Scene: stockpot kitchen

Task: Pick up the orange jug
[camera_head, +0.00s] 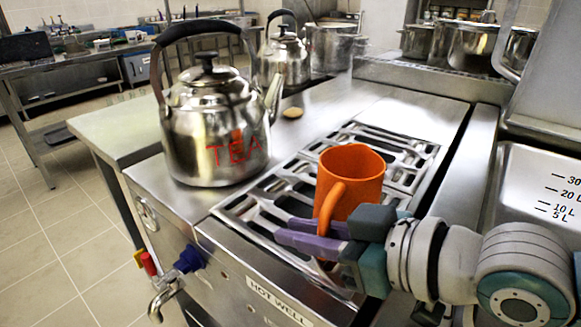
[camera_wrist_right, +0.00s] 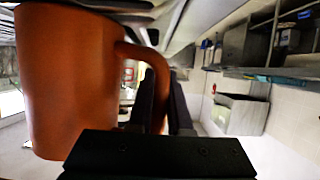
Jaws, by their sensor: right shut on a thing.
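The orange jug (camera_head: 352,177) is upright over the slotted metal grate of the counter in the head view. I cannot tell whether its base touches the grate. My right gripper (camera_head: 312,236) reaches in from the right with its purple fingers at the jug's handle. It is shut on the handle. In the right wrist view the jug (camera_wrist_right: 68,80) fills the left side, and its handle runs down between the dark fingers (camera_wrist_right: 160,105). My left gripper is not in view.
A steel kettle marked TEA (camera_head: 212,130) stands left of the jug, with another kettle (camera_head: 285,57) behind it. Pots (camera_head: 470,48) stand at the back right. A marked steel basin (camera_head: 530,185) is at the right. A blue-handled tap (camera_head: 187,262) sticks out in front.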

